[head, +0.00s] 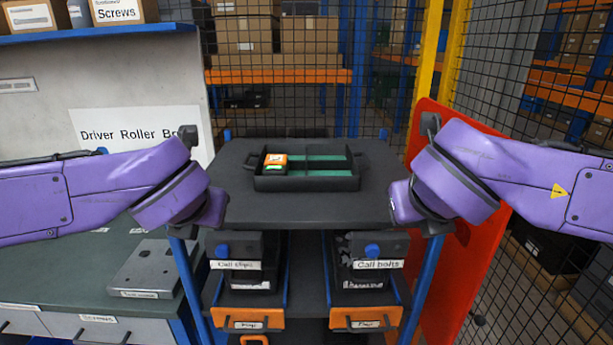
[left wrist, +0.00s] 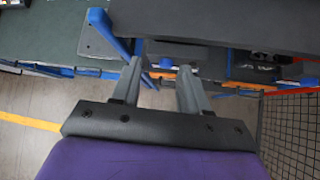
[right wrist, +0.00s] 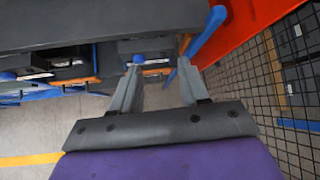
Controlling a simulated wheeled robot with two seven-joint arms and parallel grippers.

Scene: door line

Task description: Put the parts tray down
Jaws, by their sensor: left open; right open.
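The black parts tray (head: 307,184) stands level on the grey top of the cart (head: 290,212), towards its back. It has green-floored compartments and a handle at each end. My left gripper (left wrist: 160,75) is open and empty, in front of the cart's left side and apart from the tray. My right gripper (right wrist: 160,70) is open and empty near the cart's right side. In the head view the fingers of both are hidden behind my wrists.
Labelled bins (head: 366,264) sit on the cart's lower shelf between blue posts. A green-topped workbench (head: 60,268) with a grey plate (head: 150,268) stands at left. A red panel (head: 455,270) and mesh fence (head: 540,170) stand close on the right. Bare cart top lies in front of the tray.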

